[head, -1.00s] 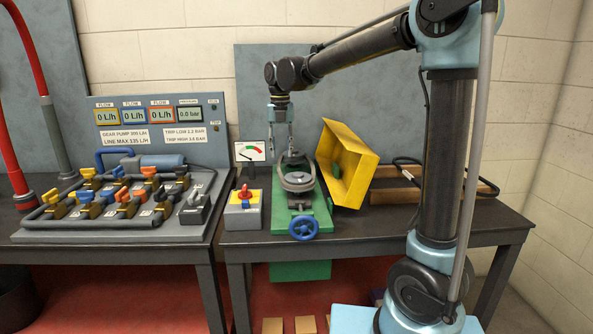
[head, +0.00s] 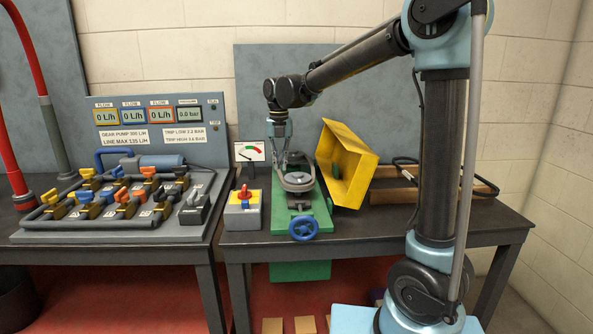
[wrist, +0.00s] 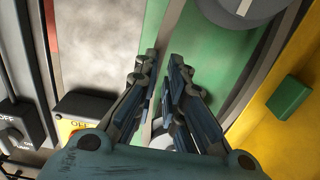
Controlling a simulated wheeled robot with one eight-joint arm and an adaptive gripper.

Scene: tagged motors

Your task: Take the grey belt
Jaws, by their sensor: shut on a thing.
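The grey belt (head: 299,188) shows as a thin grey loop around the round grey pulley on top of the green machine (head: 318,212). My gripper (head: 283,168) points down at the far left side of the pulley. Its fingers (wrist: 165,100) are close together in the wrist view, shut on the belt. The held part of the belt is mostly hidden between the fingers. I cannot tell whether the belt is clear of the pulley. A grey round part with a pale mark (wrist: 240,8) shows at the wrist view's top.
A blue handwheel (head: 303,227) is in front. The valve panel (head: 130,200) fills the left bench.

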